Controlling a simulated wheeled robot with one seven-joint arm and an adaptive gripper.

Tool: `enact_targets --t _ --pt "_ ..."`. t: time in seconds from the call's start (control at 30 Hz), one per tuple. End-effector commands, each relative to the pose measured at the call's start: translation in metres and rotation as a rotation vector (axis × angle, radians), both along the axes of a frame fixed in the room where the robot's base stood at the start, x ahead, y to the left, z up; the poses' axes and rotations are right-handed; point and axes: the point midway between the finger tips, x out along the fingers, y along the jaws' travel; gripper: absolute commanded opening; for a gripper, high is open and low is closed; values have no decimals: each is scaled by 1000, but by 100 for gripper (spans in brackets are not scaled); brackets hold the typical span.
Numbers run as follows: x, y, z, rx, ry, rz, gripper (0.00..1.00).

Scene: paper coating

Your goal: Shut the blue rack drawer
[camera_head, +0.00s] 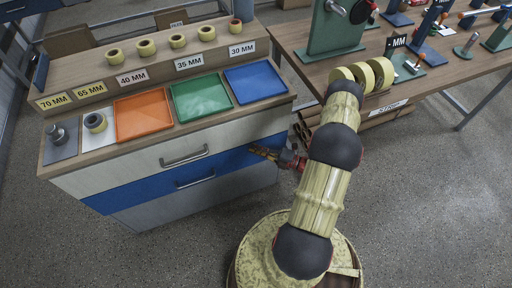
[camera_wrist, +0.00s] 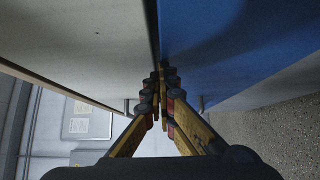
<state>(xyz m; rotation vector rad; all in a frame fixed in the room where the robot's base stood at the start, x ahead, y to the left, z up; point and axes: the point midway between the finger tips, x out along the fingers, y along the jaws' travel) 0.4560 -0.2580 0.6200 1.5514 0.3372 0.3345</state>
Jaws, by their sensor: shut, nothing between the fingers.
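The blue drawer (camera_head: 150,190) is the middle front of the rack, between a white drawer above and a grey panel below. It has a metal bar handle (camera_head: 196,179). Its front looks close to flush, but I cannot tell if a small gap is left. My gripper (camera_head: 254,150) is shut and empty at the right end of the blue front, near its top edge. In the wrist view the closed fingertips (camera_wrist: 161,72) point at the dark seam between the white front (camera_wrist: 80,45) and the blue front (camera_wrist: 235,50). I cannot tell whether they touch it.
The rack top holds orange (camera_head: 143,115), green (camera_head: 201,97) and blue (camera_head: 255,82) trays, with several tape rolls behind them. A wooden table (camera_head: 290,38) with tools and yellow rolls (camera_head: 365,74) stands at right. The grey floor (camera_head: 430,200) before the rack is clear.

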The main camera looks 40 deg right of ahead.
Motion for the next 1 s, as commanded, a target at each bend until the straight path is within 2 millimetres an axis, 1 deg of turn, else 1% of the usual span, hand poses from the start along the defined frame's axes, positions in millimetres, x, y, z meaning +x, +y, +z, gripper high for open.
enact_targets --t 0.03,0.27,0.37,0.47,0.6,0.8,1.0 --pt "3 -3 2 -8 -5 -3 0" --pt "3 -4 2 -9 -6 -3 0" --pt "0 -2 3 -9 -6 -2 0" --pt "-7 6 3 -5 -4 1 0" --pt "-24 23 2 0 -1 8 0" --pt "-59 5 2 -3 -3 5 0" --pt "-91 -9 1 -3 -1 7 0"
